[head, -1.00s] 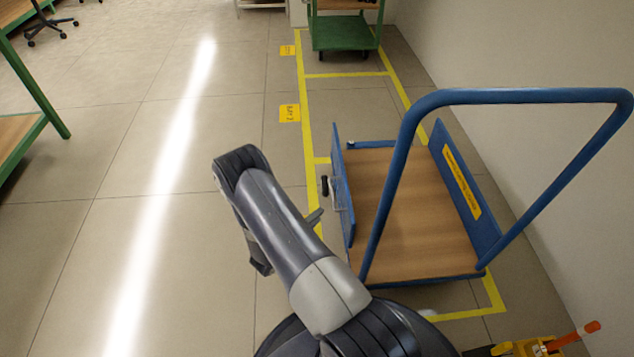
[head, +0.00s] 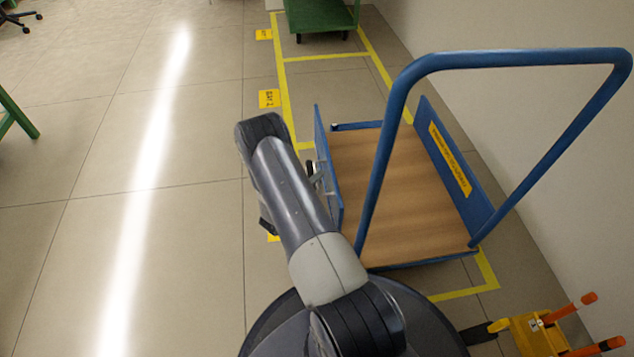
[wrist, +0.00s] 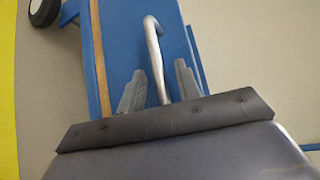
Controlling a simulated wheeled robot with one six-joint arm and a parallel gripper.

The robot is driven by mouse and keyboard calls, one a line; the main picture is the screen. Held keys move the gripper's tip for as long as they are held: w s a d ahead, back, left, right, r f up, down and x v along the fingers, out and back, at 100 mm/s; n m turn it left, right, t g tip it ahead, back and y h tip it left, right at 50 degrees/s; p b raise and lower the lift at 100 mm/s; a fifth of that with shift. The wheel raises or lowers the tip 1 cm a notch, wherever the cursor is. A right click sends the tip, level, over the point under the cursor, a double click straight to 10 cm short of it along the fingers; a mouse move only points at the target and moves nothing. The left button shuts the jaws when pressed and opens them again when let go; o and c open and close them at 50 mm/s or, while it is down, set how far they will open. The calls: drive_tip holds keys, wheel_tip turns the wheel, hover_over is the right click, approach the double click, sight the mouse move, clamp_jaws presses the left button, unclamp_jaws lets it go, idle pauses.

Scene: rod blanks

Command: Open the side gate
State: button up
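The side gate (head: 326,165) is a blue panel standing upright along the left side of a blue cart with a wooden deck (head: 400,195). In the wrist view the gate (wrist: 125,35) fills the upper middle, with a bent silver bar handle (wrist: 152,38) on it. My gripper (wrist: 159,67) is open, its two grey fingers on either side of the handle bar. A gap shows between the bar and each finger. In the head view my arm hides most of the gripper and part of the handle (head: 324,182).
The cart's tall blue push bar (head: 500,58) rises close right of my arm. A wall is on the right. A yellow item with orange handles (head: 535,335) is at lower right. A green cart (head: 320,15) stands behind. The floor left is clear.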

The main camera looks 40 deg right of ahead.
drive_tip(key=shift+d, duration=0.15)
drive_tip(key=shift+c, duration=0.2)
clamp_jaws()
idle(0.3)
